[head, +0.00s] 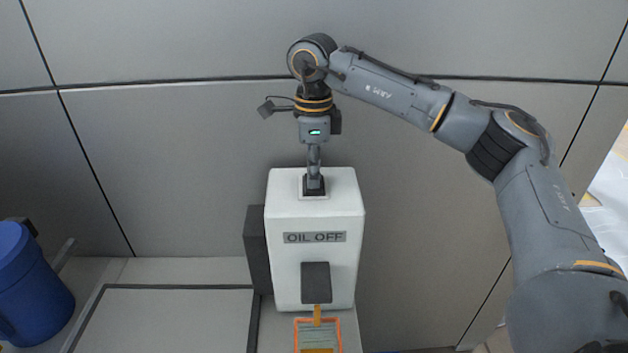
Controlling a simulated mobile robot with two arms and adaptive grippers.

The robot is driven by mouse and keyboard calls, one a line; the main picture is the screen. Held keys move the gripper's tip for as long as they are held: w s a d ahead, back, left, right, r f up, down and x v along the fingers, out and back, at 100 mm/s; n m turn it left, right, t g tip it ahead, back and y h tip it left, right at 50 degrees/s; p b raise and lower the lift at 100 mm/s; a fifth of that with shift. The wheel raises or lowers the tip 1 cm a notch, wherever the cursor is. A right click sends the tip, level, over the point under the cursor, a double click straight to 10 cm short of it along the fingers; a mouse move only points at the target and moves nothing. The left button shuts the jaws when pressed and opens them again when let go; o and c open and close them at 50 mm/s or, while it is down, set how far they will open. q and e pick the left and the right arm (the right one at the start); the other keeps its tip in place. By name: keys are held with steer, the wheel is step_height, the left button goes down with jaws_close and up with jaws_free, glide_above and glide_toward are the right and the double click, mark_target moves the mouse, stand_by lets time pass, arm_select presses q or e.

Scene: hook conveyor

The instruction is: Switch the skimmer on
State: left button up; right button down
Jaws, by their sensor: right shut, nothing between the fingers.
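The skimmer (315,275) is a white upright box with a label reading "OIL OFF" (314,237) on its front. A dark grey flap or spout (316,283) sits below the label, with an orange strip under it. On its top is a dark switch (314,192) on a light plate. My right gripper (314,178) is shut and points straight down at the switch from above, its tips touching or just over it. The fingertips partly hide the switch, so its position cannot be told. My left gripper is not in view.
A blue drum (30,285) stands at the far left. An orange-edged tray or container (318,335) is below the spout. A flat pale panel with a dark rim (165,315) lies left of the skimmer. A grey panelled wall (180,140) is close behind.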

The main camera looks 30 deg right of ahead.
step_height(320, 180, up, 7)
steer(key=p, duration=0.4)
steer(key=shift+f+p, duration=0.1)
steer(key=shift+p, duration=0.25)
stand_by(0.3)
